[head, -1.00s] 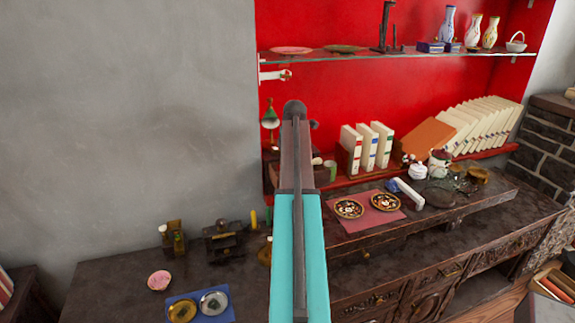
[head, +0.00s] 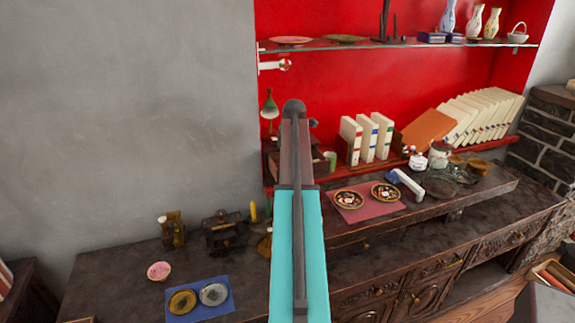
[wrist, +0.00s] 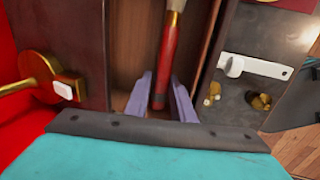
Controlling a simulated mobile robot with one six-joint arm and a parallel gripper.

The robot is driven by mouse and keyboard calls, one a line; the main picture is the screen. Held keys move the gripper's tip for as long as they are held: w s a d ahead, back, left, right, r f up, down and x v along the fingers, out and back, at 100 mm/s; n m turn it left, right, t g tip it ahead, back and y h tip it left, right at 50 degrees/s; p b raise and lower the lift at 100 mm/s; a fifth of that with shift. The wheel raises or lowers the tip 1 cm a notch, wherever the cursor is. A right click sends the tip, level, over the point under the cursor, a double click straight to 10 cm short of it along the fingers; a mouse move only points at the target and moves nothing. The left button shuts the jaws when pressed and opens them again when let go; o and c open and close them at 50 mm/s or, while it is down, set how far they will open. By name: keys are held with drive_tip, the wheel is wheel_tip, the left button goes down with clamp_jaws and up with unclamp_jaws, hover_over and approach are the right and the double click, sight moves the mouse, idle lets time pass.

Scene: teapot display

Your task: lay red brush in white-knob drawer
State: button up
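In the head view my arm hides the gripper and brush.
A white bar-shaped object (wrist: 262,68) and small gold pieces lie right of the compartment.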

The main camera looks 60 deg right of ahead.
drive_tip(key=shift+o, duration=1.2)
drive_tip(key=shift+r, duration=0.15)
drive_tip(key=b+v, duration=0.2)
drive_tip(key=v, duration=1.1)
drive_tip(key=shift+r+b, duration=0.25)
drive_tip(key=shift+b, duration=0.15)
drive_tip(key=shift+s+r, duration=0.1)
